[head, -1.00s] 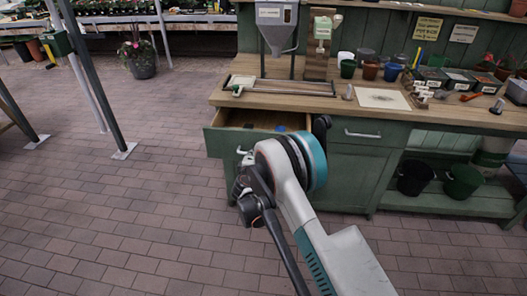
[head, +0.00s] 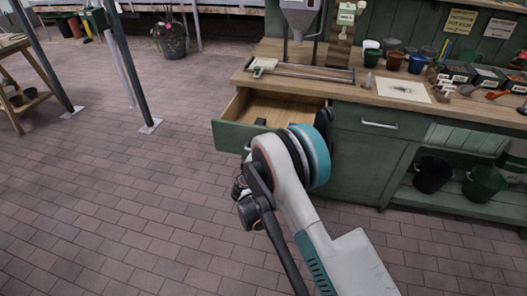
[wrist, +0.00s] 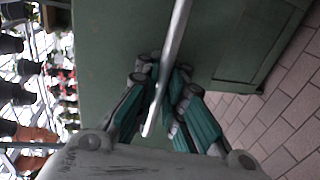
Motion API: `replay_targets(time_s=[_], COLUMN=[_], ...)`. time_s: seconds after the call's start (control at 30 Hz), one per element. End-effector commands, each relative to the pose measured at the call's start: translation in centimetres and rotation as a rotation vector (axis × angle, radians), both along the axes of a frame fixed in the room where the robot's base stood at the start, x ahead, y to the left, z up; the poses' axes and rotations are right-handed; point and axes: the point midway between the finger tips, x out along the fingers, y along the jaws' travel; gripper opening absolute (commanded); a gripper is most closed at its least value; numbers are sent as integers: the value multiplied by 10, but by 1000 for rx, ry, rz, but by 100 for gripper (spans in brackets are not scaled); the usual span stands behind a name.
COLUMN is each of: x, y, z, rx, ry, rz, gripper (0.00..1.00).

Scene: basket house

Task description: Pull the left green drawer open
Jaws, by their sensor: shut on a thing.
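The left green drawer (head: 234,128) stands pulled out of the green workbench in the head view, with its bare wooden inside showing. Its green front and metal bar handle (wrist: 170,65) fill the middle of the wrist view. My gripper (wrist: 165,92) is shut on the handle, its fingers on either side of the bar. In the head view my arm hides most of the gripper and the handle. A small dark thing shows at the drawer's front edge, partly hidden.
The workbench top (head: 345,85) holds a framed tray, pots and tools. Brick floor (head: 100,200) is clear to the left. A metal post (head: 130,65) stands further left.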

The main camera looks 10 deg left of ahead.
Motion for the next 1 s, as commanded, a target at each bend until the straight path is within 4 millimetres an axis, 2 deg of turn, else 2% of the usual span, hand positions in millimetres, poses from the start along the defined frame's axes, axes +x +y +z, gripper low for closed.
replay_targets(time_s=[0.13,0.17,0.23,0.57,0.67,1.0], x=[0,0,0,0,-6,-56], y=[1,0,0,0,1,3], z=[0,0,0,0,1,12], rx=[-1,-1,-1,0,-1,0], ry=[-1,0,0,0,0,0], rz=[1,1,1,0,1,2], gripper=[0,14,29,29,29,29])
